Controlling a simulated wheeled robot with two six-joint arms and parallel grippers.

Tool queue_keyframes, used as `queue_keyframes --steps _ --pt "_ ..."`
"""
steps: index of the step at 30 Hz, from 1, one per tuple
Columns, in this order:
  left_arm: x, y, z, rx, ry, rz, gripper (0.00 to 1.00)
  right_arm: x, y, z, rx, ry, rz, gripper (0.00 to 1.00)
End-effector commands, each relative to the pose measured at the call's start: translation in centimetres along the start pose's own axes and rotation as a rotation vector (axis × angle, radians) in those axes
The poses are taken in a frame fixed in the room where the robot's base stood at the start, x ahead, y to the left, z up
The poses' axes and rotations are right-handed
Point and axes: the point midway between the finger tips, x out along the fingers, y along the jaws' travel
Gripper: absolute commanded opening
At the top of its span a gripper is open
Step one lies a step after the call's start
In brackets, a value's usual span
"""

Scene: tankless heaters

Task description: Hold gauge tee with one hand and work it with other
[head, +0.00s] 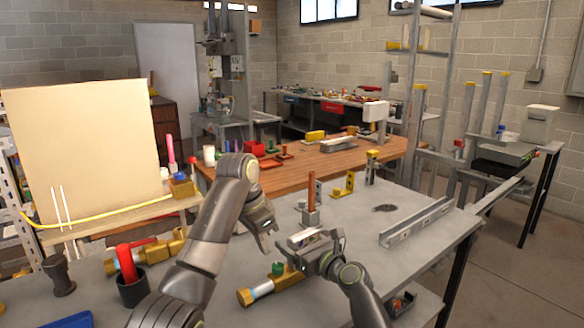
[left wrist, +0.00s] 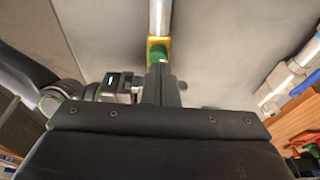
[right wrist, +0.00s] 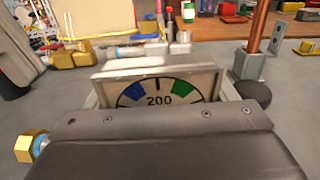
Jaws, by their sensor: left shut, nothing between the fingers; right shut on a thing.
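The gauge tee shows a pale square plate with a half-round dial (right wrist: 158,88) marked 200, with blue and green bands, close in front of my right wrist camera. In the head view its plate (head: 305,238) is seen nearly edge-on above the grey table. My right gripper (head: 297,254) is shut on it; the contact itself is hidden. My left gripper (head: 268,244) is shut and empty, pointing down just left of the plate, apart from it as far as I can tell. In the left wrist view its fingers (left wrist: 161,85) are together.
A brass and steel fitting (head: 262,290) with a green part lies below my grippers. A block with an upright copper rod (head: 311,200) stands behind. A metal channel (head: 417,222) lies right. A red-handled brass fitting (head: 150,252) and a black cup (head: 132,290) are left.

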Motion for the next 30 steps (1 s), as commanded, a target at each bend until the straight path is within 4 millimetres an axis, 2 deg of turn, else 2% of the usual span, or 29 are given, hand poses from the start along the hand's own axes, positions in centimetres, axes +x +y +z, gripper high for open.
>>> queue_keyframes --steps 9,15,30 --pt "3.9 0.1 1.1 0.000 -0.002 0.001 0.00 0.0 0.0 0.0 0.001 0.001 0.000 0.30" --pt "5.5 0.0 1.4 0.000 -0.001 0.001 0.00 0.0 0.0 0.0 0.001 0.001 0.000 0.30" --pt "6.0 0.0 1.5 0.001 0.000 0.000 0.00 0.0 0.0 0.0 0.001 0.000 0.000 0.30"
